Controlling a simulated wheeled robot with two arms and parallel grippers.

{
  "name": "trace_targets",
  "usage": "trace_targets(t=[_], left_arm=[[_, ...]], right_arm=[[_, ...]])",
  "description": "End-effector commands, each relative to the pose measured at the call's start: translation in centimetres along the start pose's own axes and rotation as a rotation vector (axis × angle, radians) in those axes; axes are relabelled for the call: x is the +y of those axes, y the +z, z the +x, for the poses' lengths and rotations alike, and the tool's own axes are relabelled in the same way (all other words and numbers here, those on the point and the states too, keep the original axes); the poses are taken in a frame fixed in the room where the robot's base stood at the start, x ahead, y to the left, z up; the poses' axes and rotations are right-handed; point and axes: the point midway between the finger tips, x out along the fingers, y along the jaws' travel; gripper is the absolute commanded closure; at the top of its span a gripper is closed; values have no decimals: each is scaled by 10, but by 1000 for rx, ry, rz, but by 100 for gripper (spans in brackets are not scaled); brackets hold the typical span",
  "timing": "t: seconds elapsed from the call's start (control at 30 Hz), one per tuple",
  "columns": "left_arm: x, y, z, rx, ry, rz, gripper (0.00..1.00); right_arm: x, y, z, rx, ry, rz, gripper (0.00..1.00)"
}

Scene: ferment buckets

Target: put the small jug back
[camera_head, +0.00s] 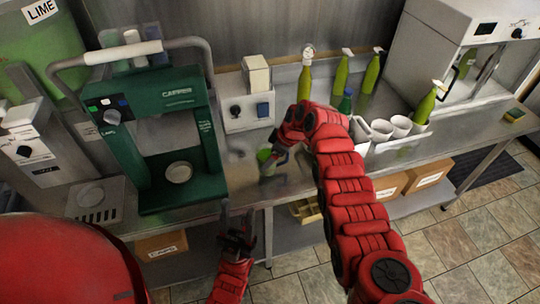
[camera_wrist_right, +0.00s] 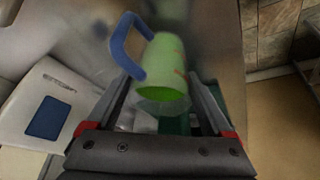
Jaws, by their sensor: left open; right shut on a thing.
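The small jug (camera_head: 264,157) is green with a blue handle, over the steel counter just right of the green machine. In the right wrist view the jug (camera_wrist_right: 165,62) sits between the fingers, its blue handle toward the upper left. My right gripper (camera_head: 274,153) is shut on it; its fingers also show in the right wrist view (camera_wrist_right: 160,98). I cannot tell whether the jug touches the counter. My left gripper (camera_head: 238,224) is open and empty, low in front of the counter's front edge.
A green machine (camera_head: 165,100) stands left of the jug, with a white switch box (camera_head: 247,110) behind. Several green bottles (camera_head: 341,74) stand at the back. White cups (camera_head: 400,126) stand in a white tray (camera_head: 405,142) right of my right arm. Cardboard boxes (camera_head: 428,175) sit below.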

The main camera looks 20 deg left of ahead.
Motion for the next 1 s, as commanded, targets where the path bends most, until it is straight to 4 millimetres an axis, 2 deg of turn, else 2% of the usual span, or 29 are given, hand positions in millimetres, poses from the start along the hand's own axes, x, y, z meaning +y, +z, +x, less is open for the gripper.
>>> trace_targets(t=[0.23, 0.63, 0.67, 0.73, 1.0], left_arm=[[0, -1, 6, -1, 0, 0, 50], [0, 0, -1, -1, 0, 0, 50], [0, 0, 1, -1, 0, 0, 50], [0, 0, 1, -1, 0, 0, 50], [0, 0, 4, -1, 0, 0, 50]], right_arm=[[0, 4, 11, 3, 3, -1, 99], [0, 7, 16, 3, 4, -1, 99], [0, 6, 14, 3, 4, -1, 12], [0, 6, 14, 3, 4, -1, 0], [0, 5, 12, 2, 3, -1, 0]])
